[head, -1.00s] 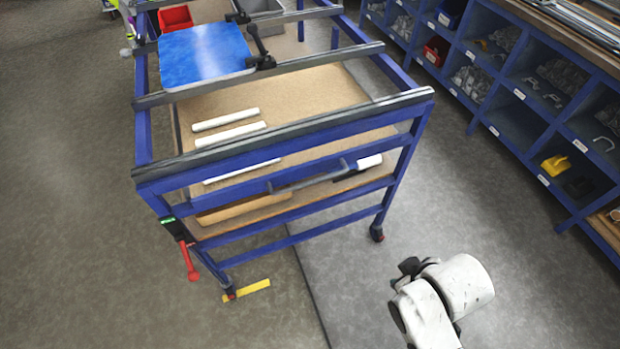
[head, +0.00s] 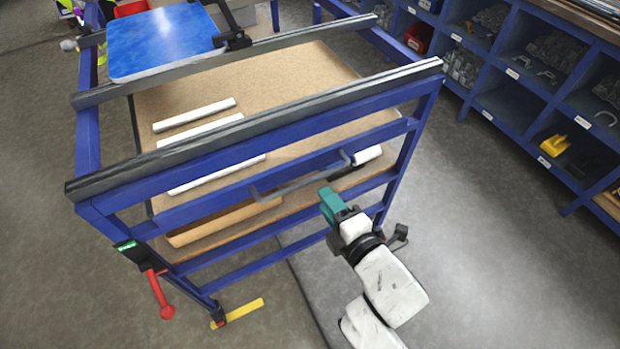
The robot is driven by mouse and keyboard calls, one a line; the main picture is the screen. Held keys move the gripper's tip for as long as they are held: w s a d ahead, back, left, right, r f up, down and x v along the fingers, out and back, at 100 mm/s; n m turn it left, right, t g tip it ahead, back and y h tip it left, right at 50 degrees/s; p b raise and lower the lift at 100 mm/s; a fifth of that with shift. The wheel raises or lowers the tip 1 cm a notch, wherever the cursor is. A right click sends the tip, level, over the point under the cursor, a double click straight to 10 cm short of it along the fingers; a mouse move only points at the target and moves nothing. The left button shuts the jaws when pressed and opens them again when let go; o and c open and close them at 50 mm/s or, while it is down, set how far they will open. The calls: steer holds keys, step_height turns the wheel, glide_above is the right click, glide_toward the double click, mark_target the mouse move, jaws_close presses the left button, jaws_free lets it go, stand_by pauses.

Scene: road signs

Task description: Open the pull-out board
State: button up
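The pull-out board (head: 290,75) is a brown board inside a blue metal frame cart (head: 260,180). A grey bar handle (head: 302,183) is on the blue front rail. My gripper (head: 330,200), with a teal part at its tip, is close to the right half of the handle, just below and in front of it in the picture. I cannot see a gap between fingers, nor whether it touches the handle. Several white rolls (head: 200,130) lie on the board.
A red lever (head: 160,293) hangs at the cart's front left corner. A yellow floor strip (head: 238,312) lies below. Blue shelving (head: 510,90) stands at the right. A blue panel (head: 162,42) sits on the cart's top bars. Grey floor is clear in front.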

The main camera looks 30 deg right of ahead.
mark_target(311, 178)
steer(key=w, duration=0.2)
steer(key=w+f, duration=0.1)
steer(key=w, duration=0.5)
steer(key=shift+w+f, duration=0.25)
steer(key=shift+f, duration=0.1)
jaws_close()
